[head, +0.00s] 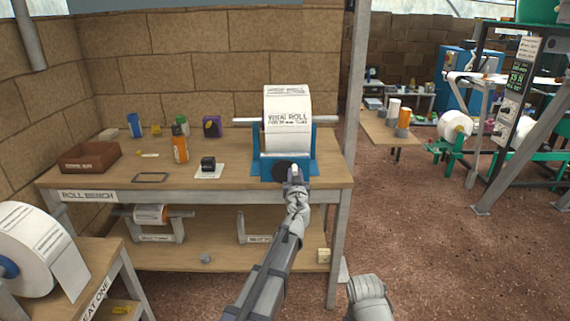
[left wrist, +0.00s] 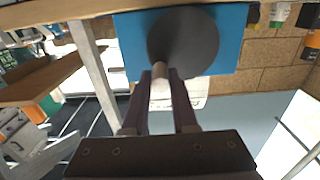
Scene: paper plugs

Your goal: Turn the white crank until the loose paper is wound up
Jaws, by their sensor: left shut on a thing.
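A white printed paper roll (head: 288,112) sits in a blue stand (head: 268,168) on the bench, on a pale bar that sticks out at both sides. Paper hangs down its front. A dark grey disc (head: 280,172) is on the front of the stand, mostly behind my left gripper (head: 294,176). In the left wrist view the disc (left wrist: 190,35) lies against a blue plate (left wrist: 132,45). A tan peg-like handle (left wrist: 160,72) stands out from it, and my left gripper (left wrist: 160,76) is shut on this handle. I see no white crank.
The roll bench (head: 110,182) holds a brown box (head: 90,156), an orange bottle (head: 180,149), a small black item (head: 208,163) and several small containers. A post (head: 350,120) stands right of the stand. Another large roll (head: 28,245) is at the lower left.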

